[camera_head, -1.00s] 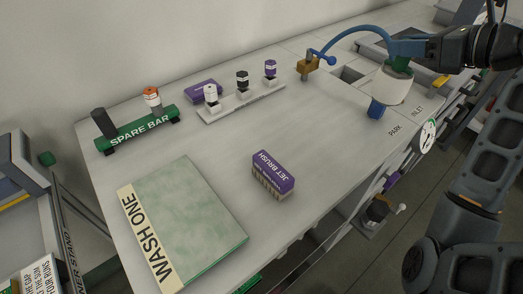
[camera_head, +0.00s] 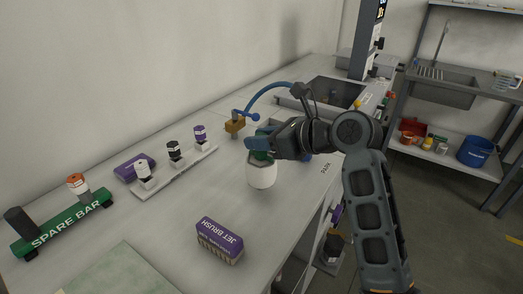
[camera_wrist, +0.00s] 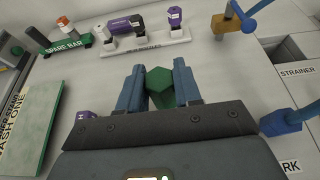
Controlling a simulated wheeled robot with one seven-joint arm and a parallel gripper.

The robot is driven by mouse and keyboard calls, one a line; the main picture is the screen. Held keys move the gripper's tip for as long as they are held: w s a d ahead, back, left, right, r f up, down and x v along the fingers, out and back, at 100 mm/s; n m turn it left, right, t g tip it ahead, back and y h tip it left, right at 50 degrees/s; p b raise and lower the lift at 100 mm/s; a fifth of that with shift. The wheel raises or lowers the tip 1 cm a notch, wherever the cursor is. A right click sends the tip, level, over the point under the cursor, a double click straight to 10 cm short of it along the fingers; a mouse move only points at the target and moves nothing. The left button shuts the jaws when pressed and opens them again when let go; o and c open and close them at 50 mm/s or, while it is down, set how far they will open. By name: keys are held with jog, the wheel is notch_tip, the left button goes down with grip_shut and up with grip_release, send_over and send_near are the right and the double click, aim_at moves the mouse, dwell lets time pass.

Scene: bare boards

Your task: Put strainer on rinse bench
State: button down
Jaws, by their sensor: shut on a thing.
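My gripper (camera_wrist: 160,88) is shut on the green hexagonal top (camera_wrist: 160,87) of a white rounded thing, which seems to be the strainer (camera_head: 261,176). In the head view it hangs upright over the pale worktop (camera_head: 180,225); I cannot tell the exact gap below it. In the wrist view its white body is hidden under the top and my fingers. A slot labelled STRAINER (camera_wrist: 297,72) lies to the right in the wrist view. A metal bench with a sink and tap (camera_head: 445,88) stands at the far right; no label on it is readable.
A brass block (camera_head: 235,124) with a blue hose stands behind. Open floor (camera_head: 440,235) lies right of the worktop.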

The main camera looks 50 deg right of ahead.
aim_at(261, 160)
jog(key=shift+f, duration=1.75)
jog(key=c, duration=0.8)
grip_release()
